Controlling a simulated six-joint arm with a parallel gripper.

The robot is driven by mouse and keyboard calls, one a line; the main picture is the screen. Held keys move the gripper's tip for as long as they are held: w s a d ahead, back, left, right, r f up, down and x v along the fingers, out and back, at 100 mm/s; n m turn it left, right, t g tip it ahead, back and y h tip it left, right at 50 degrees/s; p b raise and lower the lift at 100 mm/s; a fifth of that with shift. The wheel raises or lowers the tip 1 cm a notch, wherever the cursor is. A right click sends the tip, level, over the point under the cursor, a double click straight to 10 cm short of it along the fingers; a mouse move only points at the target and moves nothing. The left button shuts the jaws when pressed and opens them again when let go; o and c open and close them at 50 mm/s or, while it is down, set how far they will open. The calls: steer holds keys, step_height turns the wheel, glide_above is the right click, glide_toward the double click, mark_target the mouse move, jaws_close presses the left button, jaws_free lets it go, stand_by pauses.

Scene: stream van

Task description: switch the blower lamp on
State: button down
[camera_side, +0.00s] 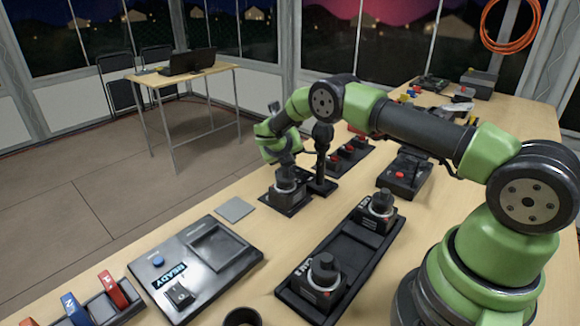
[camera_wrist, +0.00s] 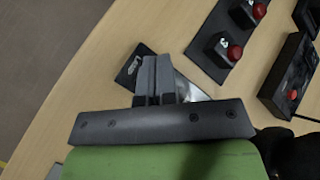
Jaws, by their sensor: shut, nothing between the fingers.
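My gripper (camera_side: 286,166) is shut and empty, pointing down over a small dark control box (camera_side: 287,197) on the table. I cannot tell whether its tips touch the control on top. In the wrist view my closed fingers (camera_wrist: 152,78) cover most of this box; a corner of its dark base plate with white lettering (camera_wrist: 130,70) shows beside them. The lettering is too small to read. A dark upright post with a round head (camera_side: 322,138) stands just right of the box. I cannot make out a lit lamp or which part is the blower lamp.
Red buttons on dark bases (camera_side: 347,153) stand behind the post. A long dark tray with two knob boxes (camera_side: 345,250) lies in front. A panel marked READY (camera_side: 200,265) and coloured levers (camera_side: 90,300) are at the front left. A flat grey square (camera_side: 236,209) lies near the box.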

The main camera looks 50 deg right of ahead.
mark_target(293, 168)
steer(key=shift+f, duration=0.15)
steer(key=shift+f, duration=0.3)
steer(key=shift+f, duration=0.75)
stand_by(0.5)
steer(key=shift+s+r, duration=0.1)
steer(key=shift+s+d+r, duration=0.1)
steer(key=shift+d+r, duration=0.05)
steer(key=shift+r, duration=0.35)
steer(key=shift+d+r, duration=0.1)
steer(key=shift+r, duration=0.4)
steer(key=shift+s+r, duration=0.15)
steer(key=shift+r, duration=1)
steer(key=shift+s+r, duration=0.1)
steer(key=shift+r, duration=1.25)
